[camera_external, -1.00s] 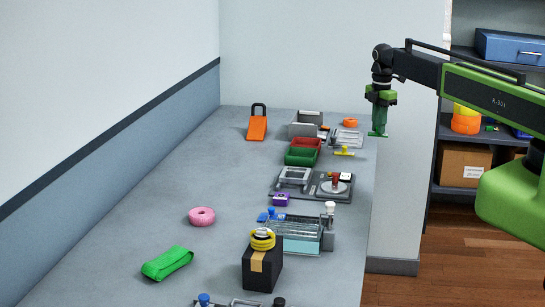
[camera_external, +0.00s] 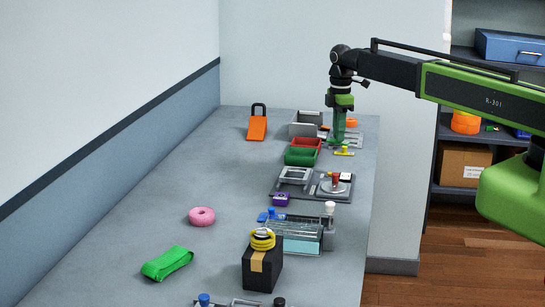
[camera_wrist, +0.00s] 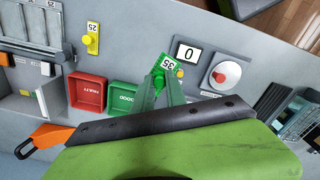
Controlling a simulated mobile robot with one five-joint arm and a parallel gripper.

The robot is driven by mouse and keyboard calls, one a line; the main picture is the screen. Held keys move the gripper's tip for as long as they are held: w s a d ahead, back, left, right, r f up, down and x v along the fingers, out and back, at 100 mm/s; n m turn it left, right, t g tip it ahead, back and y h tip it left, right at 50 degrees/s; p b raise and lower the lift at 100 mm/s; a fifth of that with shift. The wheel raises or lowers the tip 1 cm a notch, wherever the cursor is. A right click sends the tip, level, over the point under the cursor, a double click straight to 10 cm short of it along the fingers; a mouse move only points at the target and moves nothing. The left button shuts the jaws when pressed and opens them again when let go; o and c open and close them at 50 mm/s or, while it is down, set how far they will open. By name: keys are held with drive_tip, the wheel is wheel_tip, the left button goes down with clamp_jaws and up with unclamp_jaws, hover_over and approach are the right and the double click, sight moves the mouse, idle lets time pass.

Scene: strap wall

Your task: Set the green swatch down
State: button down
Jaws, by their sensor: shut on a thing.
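The green swatch (camera_wrist: 167,64), marked 35, shows at the tips of my gripper (camera_wrist: 165,78) in the wrist view. My gripper is shut on it. In the outside view my gripper (camera_external: 337,144) points down at the right side of the bench, just right of the red tray and near a small yellow-handled piece (camera_external: 343,151). The swatch cannot be made out apart from my green fingers there. Whether it touches the bench is unclear.
A red tray (camera_wrist: 88,92) and a green tray marked GOOD (camera_wrist: 123,97) lie left of my gripper in the wrist view. A display reading 0 (camera_wrist: 188,53) and a round plate with a red knob (camera_wrist: 220,76) are on the right. An orange padlock-shaped piece (camera_external: 257,127) stands at the back.

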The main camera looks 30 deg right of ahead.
drive_tip(key=s+a+r+n+p, duration=0.1)
drive_tip(key=s+a+n, duration=0.15)
drive_tip(key=a, duration=0.95)
drive_tip(key=s+a+n, duration=0.1)
drive_tip(key=s+a, duration=0.3)
drive_tip(key=a, duration=0.7)
drive_tip(key=b, duration=0.7)
hover_over(252, 206)
wheel_tip(252, 206, down, 7)
drive_tip(key=shift+r, duration=0.1)
wheel_tip(252, 206, down, 4)
drive_tip(key=b, duration=0.4)
drive_tip(key=shift+f, duration=0.25)
drive_tip(key=shift+r, duration=0.3)
drive_tip(key=shift+f, duration=0.25)
drive_tip(key=c, duration=1.4)
unclamp_jaws()
drive_tip(key=shift+r, duration=0.1)
drive_tip(key=shift+o, duration=0.2)
